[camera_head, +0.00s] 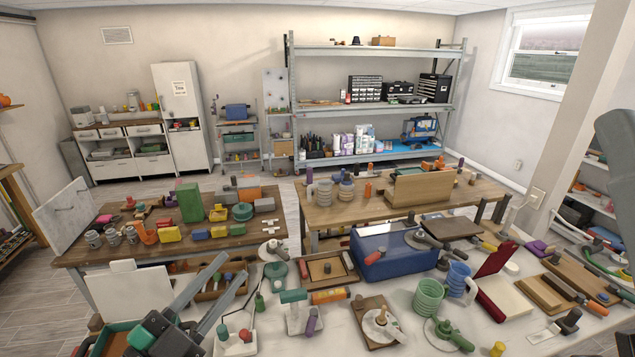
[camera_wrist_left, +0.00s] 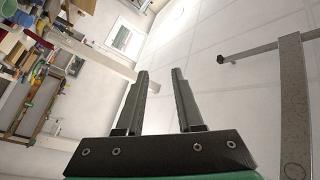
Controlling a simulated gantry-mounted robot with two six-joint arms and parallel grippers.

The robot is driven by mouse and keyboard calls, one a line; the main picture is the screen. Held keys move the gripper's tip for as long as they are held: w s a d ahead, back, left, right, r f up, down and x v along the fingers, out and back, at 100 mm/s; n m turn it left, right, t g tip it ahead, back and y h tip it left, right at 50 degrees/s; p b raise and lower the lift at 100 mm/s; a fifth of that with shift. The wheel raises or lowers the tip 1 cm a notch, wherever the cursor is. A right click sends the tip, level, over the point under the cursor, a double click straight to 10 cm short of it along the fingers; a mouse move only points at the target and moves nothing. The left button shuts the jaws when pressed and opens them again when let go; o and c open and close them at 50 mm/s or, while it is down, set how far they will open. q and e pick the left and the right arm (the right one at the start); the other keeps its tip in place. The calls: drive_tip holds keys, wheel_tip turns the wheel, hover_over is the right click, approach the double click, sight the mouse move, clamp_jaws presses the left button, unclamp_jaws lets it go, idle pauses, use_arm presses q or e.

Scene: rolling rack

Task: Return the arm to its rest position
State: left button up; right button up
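My left gripper (camera_head: 234,268) comes in at the bottom left of the head view, its two long grey fingers raised above the front worktop and pointing up and to the right. In the left wrist view the fingers (camera_wrist_left: 160,74) stand apart with a clear gap and nothing between them. Only pale wall or ceiling shows behind them there. My right gripper is in neither view. A dark grey shape at the right edge of the head view may be part of my right arm; I cannot tell.
A tall metal rack (camera_head: 372,104) stands at the back wall.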

use_arm(q)
drive_tip(key=s+d+r+t+h, duration=0.1)
drive_tip(key=s+r+t, duration=0.1)
drive_tip(key=r, duration=0.6)
drive_tip(key=s+d+r+t, duration=0.1)
drive_tip(key=s+d+r, duration=0.15)
drive_tip(key=r, duration=0.55)
drive_tip(key=s+a+r+n+t+y+p, duration=0.1)
drive_tip(key=s+a+r+n+t+y, duration=0.5)
drive_tip(key=n, duration=0.8)
drive_tip(key=s+r+y, duration=0.2)
drive_tip(key=s+r, duration=0.1)
drive_tip(key=shift+a+r, duration=0.4)
